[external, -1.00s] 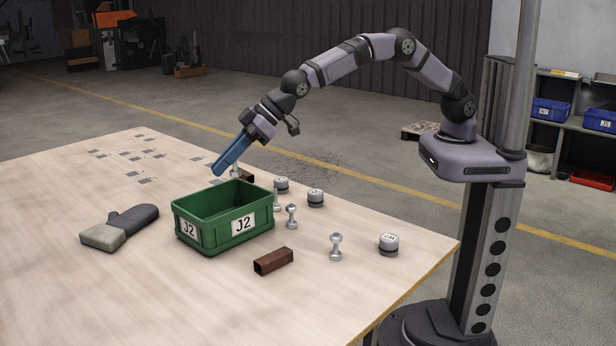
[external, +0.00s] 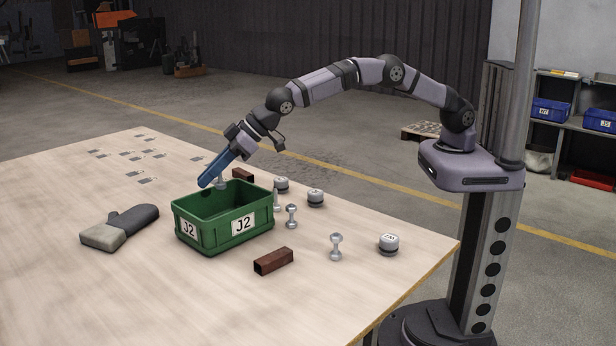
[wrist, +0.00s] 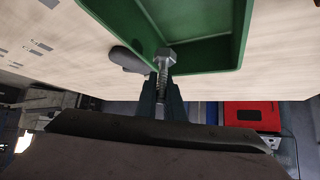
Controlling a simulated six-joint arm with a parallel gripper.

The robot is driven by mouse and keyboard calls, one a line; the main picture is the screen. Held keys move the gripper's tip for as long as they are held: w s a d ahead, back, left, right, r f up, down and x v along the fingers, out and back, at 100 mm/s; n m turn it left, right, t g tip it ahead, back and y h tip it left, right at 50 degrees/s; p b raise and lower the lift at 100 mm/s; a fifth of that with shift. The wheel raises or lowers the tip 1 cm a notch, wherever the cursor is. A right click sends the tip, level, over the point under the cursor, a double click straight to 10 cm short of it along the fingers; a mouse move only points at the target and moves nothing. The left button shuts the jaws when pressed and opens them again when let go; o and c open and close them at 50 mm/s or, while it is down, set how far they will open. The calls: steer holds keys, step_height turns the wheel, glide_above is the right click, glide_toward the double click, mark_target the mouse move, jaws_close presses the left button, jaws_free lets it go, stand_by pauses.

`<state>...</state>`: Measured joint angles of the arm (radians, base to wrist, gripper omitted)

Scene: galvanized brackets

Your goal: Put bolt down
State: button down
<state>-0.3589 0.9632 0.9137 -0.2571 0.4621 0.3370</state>
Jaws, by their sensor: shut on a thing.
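My gripper (external: 212,178) has blue fingers and is shut on a silver bolt (external: 221,181) at the far side of the green bin. In the wrist view the bolt (wrist: 166,62) points out from between the fingers (wrist: 160,92), with its hex head overlapping the bin's rim in the picture. The green bin (external: 207,232) is labelled J2 and stands on the wooden table (external: 120,290); its wall also shows in the wrist view (wrist: 205,66). The bin's floor is mostly hidden in the external view.
Several bolts stand on the table, including one (external: 336,247) near the front. A grey mitt (external: 122,227) lies left of the bin. Flat brackets (external: 140,156) lie at the back left.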

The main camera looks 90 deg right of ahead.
steer(key=shift+f, duration=3.1)
steer(key=shift+f, duration=0.1)
steer(key=shift+f, duration=1.75)
steer(key=shift+f, duration=0.2)
steer(key=c, duration=2.2)
jaws_free()
steer(key=shift+o, duration=0.2)
steer(key=shift+r, duration=0.2)
steer(key=shift+s, duration=0.1)
